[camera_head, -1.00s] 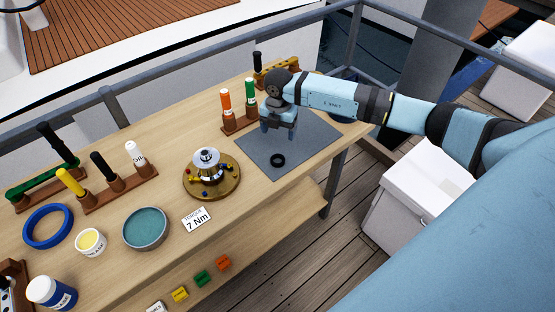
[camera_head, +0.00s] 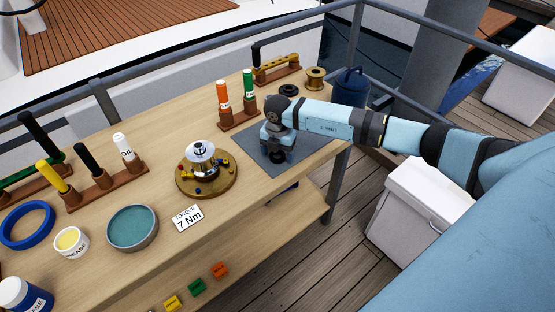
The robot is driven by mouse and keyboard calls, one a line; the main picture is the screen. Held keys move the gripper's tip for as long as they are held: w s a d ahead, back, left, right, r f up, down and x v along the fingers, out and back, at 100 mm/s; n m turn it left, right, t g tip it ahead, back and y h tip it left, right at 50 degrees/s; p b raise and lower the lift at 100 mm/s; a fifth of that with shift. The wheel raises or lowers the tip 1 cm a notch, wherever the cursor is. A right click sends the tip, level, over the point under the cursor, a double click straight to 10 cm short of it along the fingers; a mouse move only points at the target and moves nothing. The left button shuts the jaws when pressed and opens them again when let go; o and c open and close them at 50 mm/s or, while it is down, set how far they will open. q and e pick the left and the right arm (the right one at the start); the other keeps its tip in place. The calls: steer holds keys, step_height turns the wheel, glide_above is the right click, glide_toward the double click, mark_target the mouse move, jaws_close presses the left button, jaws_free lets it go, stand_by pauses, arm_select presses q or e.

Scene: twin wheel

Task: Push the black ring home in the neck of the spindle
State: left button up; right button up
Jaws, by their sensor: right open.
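The black ring (camera_head: 277,157) lies on the grey mat (camera_head: 312,148) and is partly hidden by my right gripper. My right gripper (camera_head: 278,149) is open, pointing down, directly over the ring; whether its fingers touch the ring cannot be told. The spindle (camera_head: 202,152) is a silver upright piece on a round brass-coloured base (camera_head: 223,182), left of the mat. Its neck is too small to make out. My left gripper is not in view.
A "7 Nm" card (camera_head: 188,217) lies in front of the spindle. A teal dish (camera_head: 132,227), grease tub (camera_head: 71,242) and blue ring (camera_head: 27,225) stand left. Racked orange and green handles (camera_head: 223,96) are behind. Another dark ring (camera_head: 289,90) lies at the back.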

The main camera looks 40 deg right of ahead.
steer(key=c, duration=1)
steer(key=shift+r+p, duration=1.55)
steer(key=shift+r, duration=0.55)
